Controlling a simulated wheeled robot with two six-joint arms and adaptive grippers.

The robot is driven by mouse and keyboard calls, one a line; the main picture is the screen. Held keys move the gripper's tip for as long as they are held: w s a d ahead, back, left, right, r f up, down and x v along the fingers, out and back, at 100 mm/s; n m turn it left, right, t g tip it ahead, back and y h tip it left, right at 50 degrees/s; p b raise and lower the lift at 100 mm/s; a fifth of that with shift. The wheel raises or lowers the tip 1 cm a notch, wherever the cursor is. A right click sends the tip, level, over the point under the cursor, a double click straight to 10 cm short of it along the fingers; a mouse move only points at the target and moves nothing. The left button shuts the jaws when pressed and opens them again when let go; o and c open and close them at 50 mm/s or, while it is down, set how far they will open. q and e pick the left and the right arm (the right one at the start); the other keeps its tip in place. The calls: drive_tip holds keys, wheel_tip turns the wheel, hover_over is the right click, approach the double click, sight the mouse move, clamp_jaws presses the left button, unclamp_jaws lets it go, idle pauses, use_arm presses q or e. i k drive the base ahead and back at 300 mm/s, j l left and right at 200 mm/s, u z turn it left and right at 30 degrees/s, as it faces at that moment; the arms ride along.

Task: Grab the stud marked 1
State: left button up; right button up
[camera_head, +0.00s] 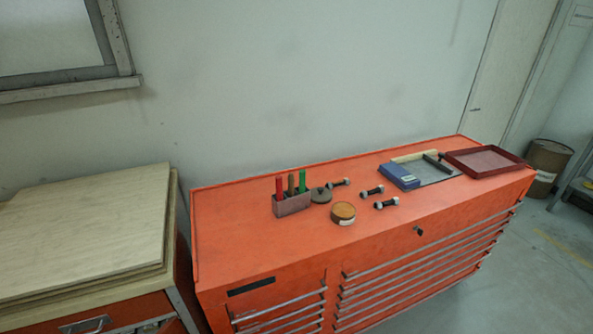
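Several short dark studs with pale ends lie on the orange tool chest top. One stud (339,183) lies at the back, one stud (372,191) is in the middle, and one stud (386,203) lies nearest the front edge. Any number markings on them are too small to read, so I cannot tell which is marked 1. Neither my left nor my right gripper shows in the head view.
On the orange chest (240,245) are a grey holder (292,205) with red, brown and green sticks, a dark round piece (321,195), a round tin (343,213), a blue box (399,176) and a red tray (487,161). The chest's front left is clear.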

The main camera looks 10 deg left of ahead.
sight(346, 180)
drive_tip(key=u, duration=0.5)
drive_tip(key=i+l+u, duration=0.1)
drive_tip(key=l+u, duration=0.65)
drive_tip(key=u, duration=0.2)
drive_tip(key=l+u, duration=0.45)
drive_tip(key=k+j, duration=0.05)
drive_tip(key=j, duration=0.05)
